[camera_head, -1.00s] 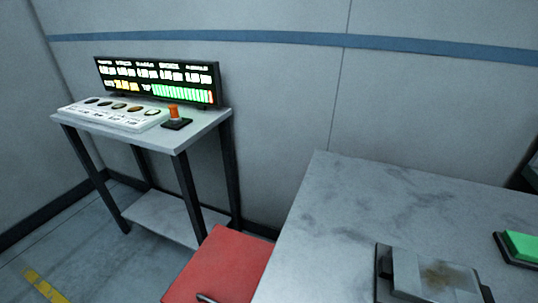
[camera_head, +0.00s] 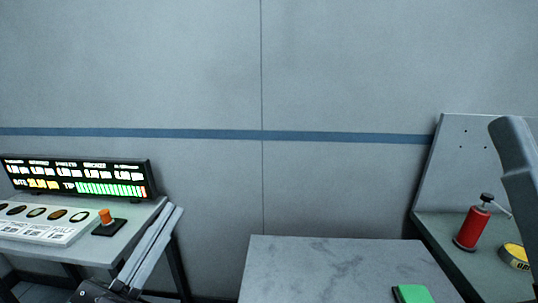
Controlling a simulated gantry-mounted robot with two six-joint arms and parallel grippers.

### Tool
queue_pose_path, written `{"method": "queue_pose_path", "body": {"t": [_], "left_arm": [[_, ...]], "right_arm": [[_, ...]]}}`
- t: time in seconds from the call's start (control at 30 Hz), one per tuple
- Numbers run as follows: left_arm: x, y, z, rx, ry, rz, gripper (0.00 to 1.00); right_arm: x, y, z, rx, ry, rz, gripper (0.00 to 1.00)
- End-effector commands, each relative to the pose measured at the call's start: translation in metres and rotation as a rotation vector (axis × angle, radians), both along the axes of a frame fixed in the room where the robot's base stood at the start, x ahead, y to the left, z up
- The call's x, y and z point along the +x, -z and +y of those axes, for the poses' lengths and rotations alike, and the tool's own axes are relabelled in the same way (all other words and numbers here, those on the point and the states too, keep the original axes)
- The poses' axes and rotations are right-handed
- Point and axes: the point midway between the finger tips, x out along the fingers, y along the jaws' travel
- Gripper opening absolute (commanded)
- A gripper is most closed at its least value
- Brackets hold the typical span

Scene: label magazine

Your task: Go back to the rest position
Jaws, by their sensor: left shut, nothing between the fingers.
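My left gripper (camera_head: 172,215) shows at the lower left, in front of the side table. Its two long grey fingers point up and to the right, lie together and hold nothing. The rest of the left arm is outside the picture. A grey link of my right arm shows at the right edge, but the right gripper is not in view.
A side table (camera_head: 110,252) at left bears a lit display (camera_head: 80,178), a white panel (camera_head: 45,225) and an orange knob (camera_head: 105,217). The marbled table (camera_head: 330,268) has a green block (camera_head: 412,293). A red canister (camera_head: 472,228) and yellow roll (camera_head: 516,255) stand right.

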Motion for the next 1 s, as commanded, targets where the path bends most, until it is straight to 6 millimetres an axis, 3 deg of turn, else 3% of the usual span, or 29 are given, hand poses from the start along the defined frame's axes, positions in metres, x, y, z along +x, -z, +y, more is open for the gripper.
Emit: {"method": "queue_pose_path", "body": {"t": [0.03, 0.1, 0.2, 0.27, 0.37, 0.43, 0.67, 1.0], "left_arm": [[-0.015, -0.053, -0.006, -0.021, 0.004, -0.063, 0.0], [-0.038, -0.104, -0.007, -0.071, 0.002, -0.134, 0.0], [-0.077, -0.163, 0.005, -0.199, -0.003, -0.224, 0.0], [-0.097, -0.174, 0.026, -0.324, -0.011, -0.245, 0.0], [-0.095, -0.166, 0.047, -0.542, 0.054, -0.171, 0.0], [-0.094, -0.211, 0.046, -0.574, 0.091, -0.159, 0.0], [-0.093, -0.309, 0.046, -0.57, 0.089, -0.156, 0.0], [-0.093, -0.473, 0.046, -0.569, 0.088, -0.156, 0.0]], "right_arm": [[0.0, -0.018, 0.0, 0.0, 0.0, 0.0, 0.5], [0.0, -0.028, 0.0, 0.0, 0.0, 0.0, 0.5], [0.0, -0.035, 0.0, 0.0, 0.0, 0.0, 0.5], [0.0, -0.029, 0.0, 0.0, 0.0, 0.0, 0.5], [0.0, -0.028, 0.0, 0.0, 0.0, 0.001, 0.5], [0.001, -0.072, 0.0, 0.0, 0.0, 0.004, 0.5], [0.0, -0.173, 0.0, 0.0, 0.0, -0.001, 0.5], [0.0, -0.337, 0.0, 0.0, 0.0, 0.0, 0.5]]}}
